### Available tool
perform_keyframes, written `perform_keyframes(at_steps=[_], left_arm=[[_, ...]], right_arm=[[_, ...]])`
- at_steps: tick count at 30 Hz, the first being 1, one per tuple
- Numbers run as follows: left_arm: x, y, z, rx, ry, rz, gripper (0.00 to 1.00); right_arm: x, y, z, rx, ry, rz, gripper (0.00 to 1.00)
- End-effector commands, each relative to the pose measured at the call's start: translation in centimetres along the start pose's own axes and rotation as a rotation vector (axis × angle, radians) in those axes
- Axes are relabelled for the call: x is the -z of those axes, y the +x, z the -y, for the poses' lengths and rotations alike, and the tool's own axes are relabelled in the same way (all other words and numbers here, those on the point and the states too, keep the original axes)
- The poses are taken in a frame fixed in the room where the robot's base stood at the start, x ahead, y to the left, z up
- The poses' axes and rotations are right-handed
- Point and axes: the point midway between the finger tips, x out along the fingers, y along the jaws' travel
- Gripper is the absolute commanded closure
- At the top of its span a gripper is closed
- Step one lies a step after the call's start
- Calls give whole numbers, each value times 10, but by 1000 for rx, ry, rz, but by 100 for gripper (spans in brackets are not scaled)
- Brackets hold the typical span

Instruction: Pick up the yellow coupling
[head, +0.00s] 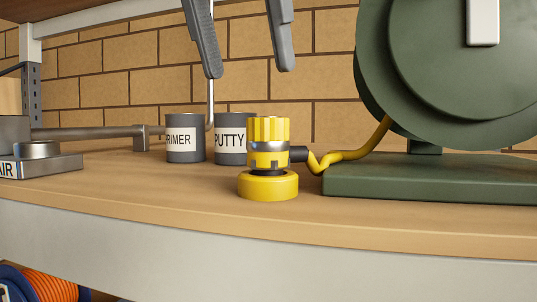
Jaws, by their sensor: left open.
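The fingers straddle a spot slightly left of the coupling in the picture. My right gripper is not in view.
A large green reel (440,70) on a green base (430,180) stands close on the right. A primer can (185,138) and a putty can (230,138) stand behind left. A grey tool (40,160) lies at far left. The shelf (150,200) is clear at front left.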

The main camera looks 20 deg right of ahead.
Motion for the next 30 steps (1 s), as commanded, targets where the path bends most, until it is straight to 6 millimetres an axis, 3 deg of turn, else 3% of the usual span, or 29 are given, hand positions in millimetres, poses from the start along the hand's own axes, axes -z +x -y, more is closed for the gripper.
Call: perform_keyframes(at_steps=[7, 23, 30], left_arm=[[0, 30, 0, 0, 0, 0, 42], [2, 38, -1, 0, 0, 0, 42], [9, 62, -7, 1, 2, 2, 42]], right_arm=[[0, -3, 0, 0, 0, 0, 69], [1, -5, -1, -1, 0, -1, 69], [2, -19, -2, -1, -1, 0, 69]])
